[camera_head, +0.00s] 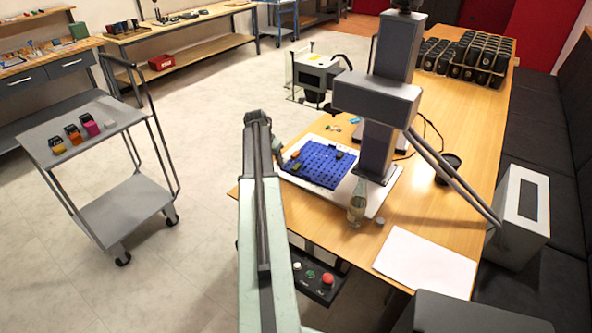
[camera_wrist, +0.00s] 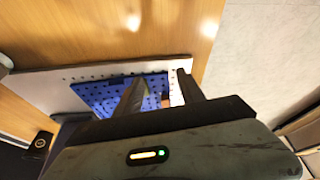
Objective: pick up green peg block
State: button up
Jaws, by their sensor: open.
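A blue pegboard (camera_head: 322,172) lies on a white perforated plate on the wooden table. Between the fingers, a small orange piece shows beyond the gripper body.
A laser marker column (camera_head: 380,150) stands at the plate's right, its head overhanging the board. A glass bottle (camera_head: 357,205) stands at the near corner. A grey cart (camera_head: 125,205) stands left; floor between is clear.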

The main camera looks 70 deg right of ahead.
jog(key=m, duration=0.1)
send_near(294, 169)
jog(key=b+x, duration=0.2)
jog(key=x, duration=0.1)
jog(key=shift+w+d+f+b, duration=0.15)
jog(key=shift+w+f+b, duration=0.1)
jog(key=shift+b, duration=0.15)
jog(key=b+x, duration=0.5)
jog(key=shift+s+f, duration=0.15)
grip_shut()
